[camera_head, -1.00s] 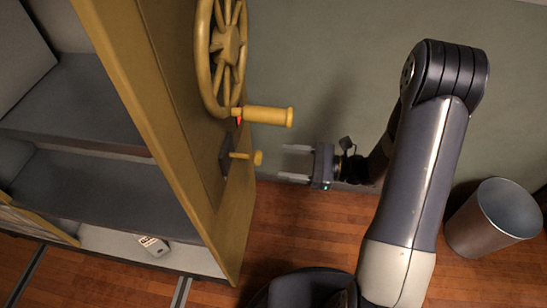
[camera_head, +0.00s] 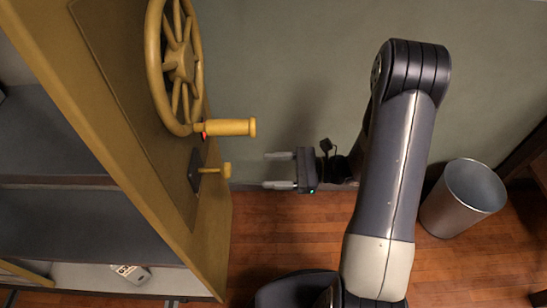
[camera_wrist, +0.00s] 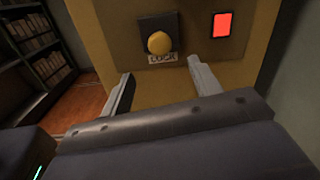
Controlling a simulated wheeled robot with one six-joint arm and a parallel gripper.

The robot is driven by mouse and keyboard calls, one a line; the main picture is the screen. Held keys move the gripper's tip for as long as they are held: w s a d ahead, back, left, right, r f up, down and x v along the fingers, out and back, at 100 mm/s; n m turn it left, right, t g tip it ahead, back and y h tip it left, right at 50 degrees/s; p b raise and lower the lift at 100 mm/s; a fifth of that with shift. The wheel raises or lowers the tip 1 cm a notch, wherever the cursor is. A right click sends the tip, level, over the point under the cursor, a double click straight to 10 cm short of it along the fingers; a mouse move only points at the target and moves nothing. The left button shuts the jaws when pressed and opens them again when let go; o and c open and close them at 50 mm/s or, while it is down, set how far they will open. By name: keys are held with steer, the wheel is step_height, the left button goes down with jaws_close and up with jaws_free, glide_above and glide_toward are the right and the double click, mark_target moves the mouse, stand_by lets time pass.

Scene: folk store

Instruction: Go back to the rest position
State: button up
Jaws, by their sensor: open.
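My gripper (camera_head: 280,170) is open and empty in the head view, its two fingers pointing left toward a tall yellow panel (camera_head: 125,130). A gap separates the fingertips from the yellow knob (camera_head: 226,170) on a dark plate. Above the knob, a yellow handle (camera_head: 228,127) sticks out below a spoked yellow wheel (camera_head: 180,60). In the wrist view, the knob (camera_wrist: 159,43) shows between and beyond the fingers, above a label reading "LOCK". A lit red square (camera_wrist: 222,25) is to its right.
Grey shelves (camera_head: 60,210) stand behind the panel at the left, with a small labelled object (camera_head: 130,273) at the bottom. A metal bin (camera_head: 455,205) stands on the wooden floor at the right. Bookshelves (camera_wrist: 38,45) show at the left of the wrist view.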

mark_target(231, 170)
steer(key=a, duration=0.8)
steer(key=w+a, duration=0.1)
steer(key=a, duration=0.3)
steer(key=shift+a, duration=0.35)
steer(key=shift+b, duration=0.3)
